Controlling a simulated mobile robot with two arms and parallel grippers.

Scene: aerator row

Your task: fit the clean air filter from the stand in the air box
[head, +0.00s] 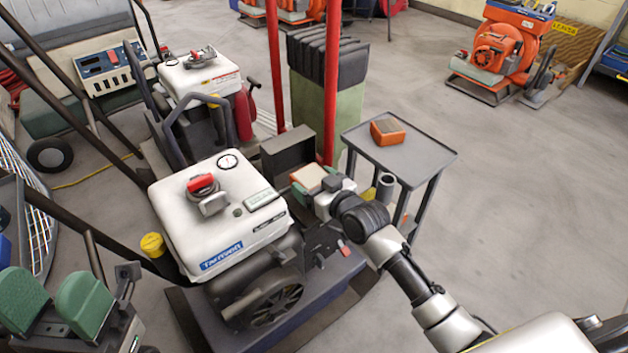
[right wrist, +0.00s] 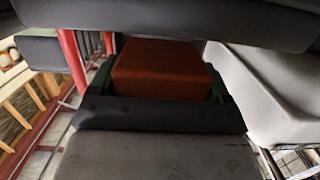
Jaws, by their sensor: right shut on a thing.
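My right gripper (head: 312,182) is shut on a block-shaped air filter (head: 309,176) with a pale cream top. In the right wrist view the filter (right wrist: 158,70) shows an orange face between the green fingers. It is held beside the dark, open air box part (head: 287,154) at the right side of the white-tanked machine. The lower part of the air box is hidden behind the gripper, and I cannot tell whether the filter touches it. Another orange filter with a brown top (head: 388,131) lies on the grey stand (head: 425,155). My left gripper (head: 55,290) is open and empty at lower left.
The machine's white tank (head: 215,215) stands left of my right gripper. Red posts (head: 332,80) and a green bin with a black top (head: 328,90) stand behind. A second white-tanked machine (head: 198,75) is farther back.

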